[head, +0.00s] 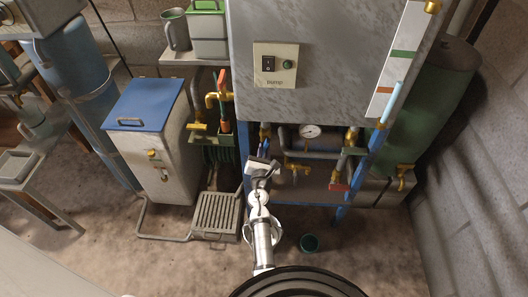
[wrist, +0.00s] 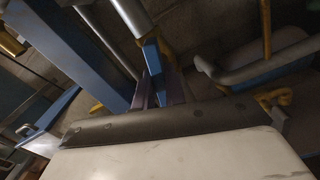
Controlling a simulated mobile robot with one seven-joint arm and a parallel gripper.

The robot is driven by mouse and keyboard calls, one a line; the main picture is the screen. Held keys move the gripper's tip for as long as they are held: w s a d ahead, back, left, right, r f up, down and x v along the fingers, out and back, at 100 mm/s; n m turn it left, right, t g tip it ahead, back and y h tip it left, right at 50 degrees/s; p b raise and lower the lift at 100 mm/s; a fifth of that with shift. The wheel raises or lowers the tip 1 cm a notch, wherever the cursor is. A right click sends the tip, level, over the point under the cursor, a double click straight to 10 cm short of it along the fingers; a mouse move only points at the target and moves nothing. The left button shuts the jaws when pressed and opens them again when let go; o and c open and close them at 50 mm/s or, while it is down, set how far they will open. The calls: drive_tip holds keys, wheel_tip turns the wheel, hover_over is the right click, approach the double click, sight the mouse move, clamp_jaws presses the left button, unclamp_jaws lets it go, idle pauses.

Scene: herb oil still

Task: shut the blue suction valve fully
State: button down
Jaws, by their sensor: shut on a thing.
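The blue suction valve's lever (wrist: 152,57) shows in the wrist view as a short blue bar, held between the dark fingertips of my gripper (wrist: 158,88). In the head view my gripper (head: 263,165) reaches up to the pipework below the big grey panel, at the left end of the low pipe run. There the valve is largely hidden behind my gripper and arm. My gripper is shut on the lever. How far the valve is turned cannot be told from these frames.
A pressure gauge (head: 310,131) and a red-handled valve (head: 339,187) stand to the right on the pipes. A blue frame post is close on the left.

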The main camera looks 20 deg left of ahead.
drive_tip(key=m+b, duration=0.1)
drive_tip(key=m, duration=0.2)
drive_tip(key=shift+m, duration=0.4)
drive_tip(key=m+b, duration=0.1)
drive_tip(key=m, duration=0.2)
drive_tip(key=shift+w+m+b, duration=0.1)
drive_tip(key=shift+m+b, duration=0.2)
drive_tip(key=m+b, duration=0.1)
drive_tip(key=m, duration=0.3)
drive_tip(key=shift+f+b, duration=0.1)
drive_tip(key=shift+b, duration=0.3)
drive_tip(key=shift+d+m+b, duration=0.1)
drive_tip(key=shift+m+b, duration=0.45)
drive_tip(key=shift+m, duration=1.05)
drive_tip(key=c, duration=1.5)
unclamp_jaws()
drive_tip(key=shift+o, duration=0.2)
